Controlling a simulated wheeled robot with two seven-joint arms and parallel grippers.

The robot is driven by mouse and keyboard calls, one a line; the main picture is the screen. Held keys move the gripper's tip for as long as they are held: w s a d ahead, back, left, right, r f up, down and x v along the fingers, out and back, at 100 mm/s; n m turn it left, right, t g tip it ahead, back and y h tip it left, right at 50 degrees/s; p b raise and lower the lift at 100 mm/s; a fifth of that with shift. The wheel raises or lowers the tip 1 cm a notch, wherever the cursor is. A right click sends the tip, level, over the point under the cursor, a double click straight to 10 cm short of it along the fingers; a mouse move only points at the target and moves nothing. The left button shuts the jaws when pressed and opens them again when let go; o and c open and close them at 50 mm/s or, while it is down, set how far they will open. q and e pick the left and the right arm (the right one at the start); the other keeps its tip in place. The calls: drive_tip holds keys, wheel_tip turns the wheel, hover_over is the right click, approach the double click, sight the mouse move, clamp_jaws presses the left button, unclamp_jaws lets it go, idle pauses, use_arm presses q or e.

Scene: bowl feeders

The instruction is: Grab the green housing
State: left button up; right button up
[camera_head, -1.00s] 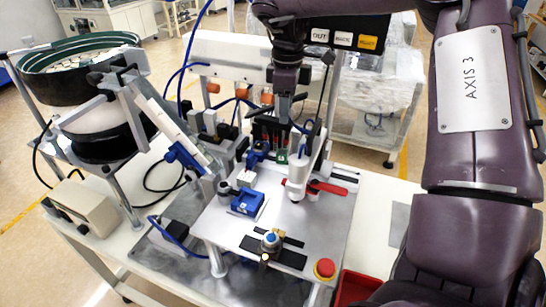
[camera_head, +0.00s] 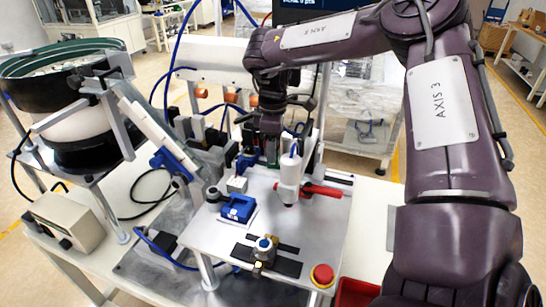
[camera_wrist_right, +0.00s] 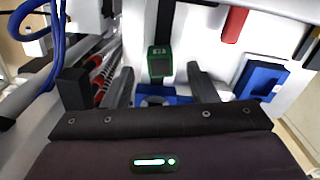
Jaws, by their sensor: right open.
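The green housing (camera_wrist_right: 160,61) is a small green block with a dark face, in the upper middle of the wrist view, beyond a blue part. My right gripper (camera_wrist_right: 160,70) is open, with one finger to each side of the housing in the picture. I cannot tell how much height is between them. In the head view my right gripper (camera_head: 269,126) points down over the back of the metal plate, and the housing is mostly hidden beneath and behind it. My left gripper is not in view.
A white cylinder with a red lever (camera_head: 321,190) stands just right of my gripper. A blue block (camera_head: 238,208) sits on the metal plate (camera_head: 225,243) in front. A bowl feeder (camera_head: 70,75) and its sloped track are at left. A red button (camera_head: 322,275) is at the front corner.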

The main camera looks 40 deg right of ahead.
drive_tip(key=shift+f, duration=1.15)
drive_tip(key=c, duration=1)
drive_tip(key=shift+r, duration=0.1)
drive_tip(key=shift+c, duration=0.2)
